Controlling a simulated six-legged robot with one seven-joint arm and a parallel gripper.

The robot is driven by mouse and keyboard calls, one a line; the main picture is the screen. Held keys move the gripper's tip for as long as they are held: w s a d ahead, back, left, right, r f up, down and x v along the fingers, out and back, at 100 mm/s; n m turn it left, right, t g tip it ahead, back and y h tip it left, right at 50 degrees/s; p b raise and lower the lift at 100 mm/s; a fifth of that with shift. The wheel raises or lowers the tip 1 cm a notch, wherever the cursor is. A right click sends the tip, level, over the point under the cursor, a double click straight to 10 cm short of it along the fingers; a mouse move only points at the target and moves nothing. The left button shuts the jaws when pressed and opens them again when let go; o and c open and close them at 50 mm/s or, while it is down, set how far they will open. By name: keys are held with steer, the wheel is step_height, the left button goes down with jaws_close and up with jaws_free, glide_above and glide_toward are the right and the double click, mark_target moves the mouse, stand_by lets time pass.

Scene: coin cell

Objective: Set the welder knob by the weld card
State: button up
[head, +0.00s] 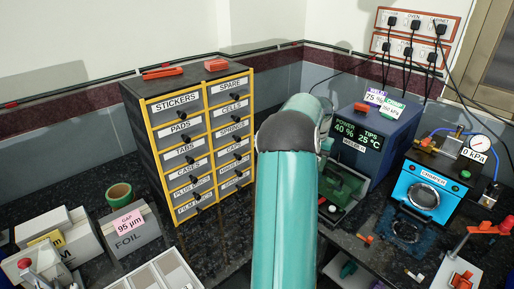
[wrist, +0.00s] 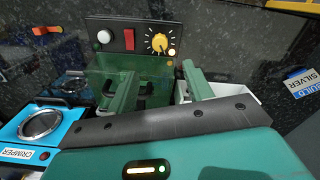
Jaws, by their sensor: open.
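The welder (head: 385,138) is a blue box at the right of the head view, with a display (head: 358,136) reading power 40 % and tips 25 °C. The weld card (head: 375,97) on its top reads 75 %. In the wrist view the yellow knob (wrist: 159,42) sits on a dark panel, ringed by scale marks; its pointer is too small to read. My gripper (wrist: 159,80) is open, its two green fingers spread below and either side of the knob, apart from it. In the head view my arm hides the knob and the gripper.
A red switch (wrist: 129,39) and white button (wrist: 105,37) are left of the knob. The blue crimper (head: 425,190) stands at the right, with a gauge behind it. A drawer cabinet (head: 190,140) and foil box (head: 130,230) are at the left.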

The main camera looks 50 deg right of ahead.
steer(key=w+a+r+n, duration=0.1)
steer(key=w+a+r, duration=0.2)
steer(key=a, duration=0.3)
steer(key=w+a+r+n+t, duration=0.1)
steer(key=w+a+r+n, duration=0.1)
steer(key=a+r, duration=0.3)
steer(key=w+a+r+n, duration=0.1)
steer(key=w+a+r, duration=0.2)
steer(key=w+a, duration=0.2)
steer(key=a, duration=0.3)
steer(key=shift+r+t, duration=0.4)
